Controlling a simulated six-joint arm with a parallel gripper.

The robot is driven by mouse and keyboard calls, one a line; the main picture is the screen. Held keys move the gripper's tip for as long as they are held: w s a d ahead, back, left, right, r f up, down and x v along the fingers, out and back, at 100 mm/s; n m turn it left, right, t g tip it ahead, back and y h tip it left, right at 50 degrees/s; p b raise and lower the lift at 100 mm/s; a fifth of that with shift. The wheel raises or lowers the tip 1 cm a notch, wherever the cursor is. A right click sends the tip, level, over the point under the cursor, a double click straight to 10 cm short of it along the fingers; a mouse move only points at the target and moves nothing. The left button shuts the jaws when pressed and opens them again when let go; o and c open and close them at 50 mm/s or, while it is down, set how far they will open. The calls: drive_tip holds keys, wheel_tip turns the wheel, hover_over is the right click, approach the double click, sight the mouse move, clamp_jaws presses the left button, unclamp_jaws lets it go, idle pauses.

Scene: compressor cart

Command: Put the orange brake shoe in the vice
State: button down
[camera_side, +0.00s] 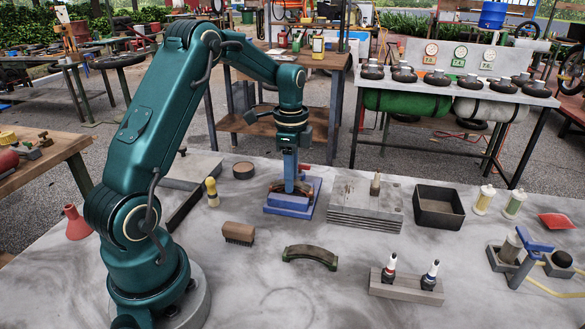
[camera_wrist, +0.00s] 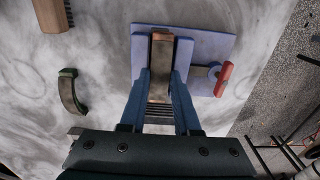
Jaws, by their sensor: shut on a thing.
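My gripper (camera_wrist: 160,85) points down over the blue vice (camera_side: 309,196) and is shut on the orange brake shoe (camera_wrist: 161,50), a brownish-orange curved piece. In the side view a small part of the shoe (camera_side: 277,187) shows beside the fingers, low at the vice. In the wrist view the shoe lies in line with the middle of the vice (camera_wrist: 205,48), whose red handle (camera_wrist: 224,79) is on the right. The fingers hide part of the shoe and the jaws. I cannot tell whether the shoe touches the bottom of the vice.
A green brake shoe (camera_side: 310,257) lies on the table in front, near a brush (camera_side: 238,233). A yellow-topped bottle (camera_side: 211,192) stands left of the vice. Stacked grey plates (camera_side: 366,211) and a black tray (camera_side: 438,207) are to the right.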

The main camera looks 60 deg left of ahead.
drive_tip(key=shift+f, duration=0.15)
drive_tip(key=c, duration=0.6)
unclamp_jaws()
drive_tip(key=shift+c, duration=0.2)
wheel_tip(320, 180, up, 12)
drive_tip(key=f, duration=0.1)
drive_tip(key=s+d+r+n+t, duration=0.2)
drive_tip(key=s+d+r+n, duration=0.25)
drive_tip(key=d, duration=0.55)
drive_tip(key=s+d+f+n+t, duration=0.3)
drive_tip(key=s+d, duration=0.3)
drive_tip(key=s, duration=0.4)
drive_tip(key=shift+s+d+f+n+t, duration=0.3)
drive_tip(key=shift+s+d+f+n, duration=0.1)
drive_tip(key=shift+f+n, duration=0.3)
